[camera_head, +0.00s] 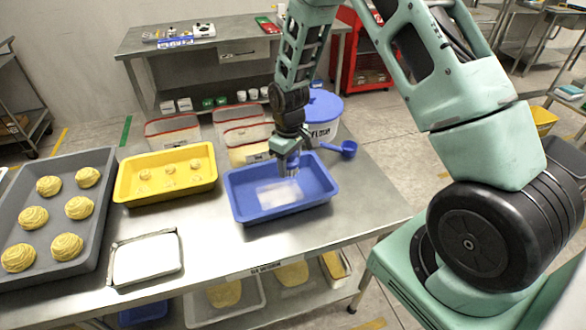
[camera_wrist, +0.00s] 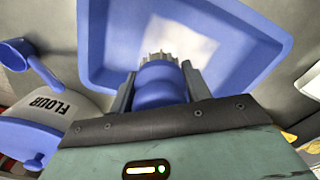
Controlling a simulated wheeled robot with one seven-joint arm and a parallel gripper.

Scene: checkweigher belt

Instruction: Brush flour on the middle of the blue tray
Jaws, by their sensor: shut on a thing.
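The blue tray (camera_head: 238,205) lies on the steel table, with a pale white patch of flour (camera_head: 278,194) on its middle floor. The tray (camera_wrist: 98,40) and the flour patch (camera_wrist: 182,38) also show in the wrist view. My gripper (camera_head: 290,150) is over the far part of the tray. It is shut on a blue-handled brush (camera_wrist: 158,85), whose pale bristles point toward the flour patch. I cannot tell whether the bristles touch the tray floor. The flour tub (camera_head: 322,128) with a blue lid stands behind the tray, and a blue scoop (camera_head: 348,149) is beside it.
A yellow tray (camera_head: 122,190) with small dough pieces is left of the blue tray. A grey tray of pastries (camera_head: 98,215) is farther left. A small metal tray (camera_head: 147,258) is in front. Red-rimmed tubs (camera_head: 172,133) stand behind. The table's right front is clear.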

